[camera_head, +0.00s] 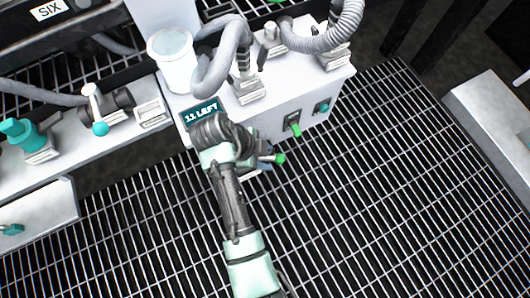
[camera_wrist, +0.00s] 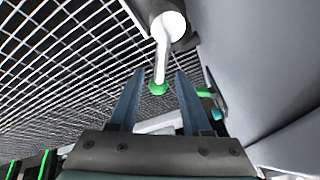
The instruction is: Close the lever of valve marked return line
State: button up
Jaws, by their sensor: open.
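In the wrist view, a white lever (camera_wrist: 161,50) hangs from a round white hub and ends in a green ball (camera_wrist: 158,89). My gripper (camera_wrist: 160,74) is open, with its two blue fingers on either side of the lever's ball end. I cannot tell whether either finger touches it. In the head view, my gripper (camera_head: 264,158) is at the cabinet's front face, mostly hidden by my wrist, and a green ball (camera_head: 280,158) shows just beyond it. The return line marking is not readable in either view.
The white cabinet (camera_head: 318,92) carries grey hoses, a white cup (camera_head: 173,62) and an "11 LEFT" sign (camera_head: 202,112). A teal-ball lever (camera_head: 100,128) is on the left shelf. The grated floor (camera_head: 390,180) is clear.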

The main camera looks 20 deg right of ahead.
jog(key=p+v, duration=0.6)
jog(key=v, duration=0.7)
jog(key=shift+p, duration=0.4)
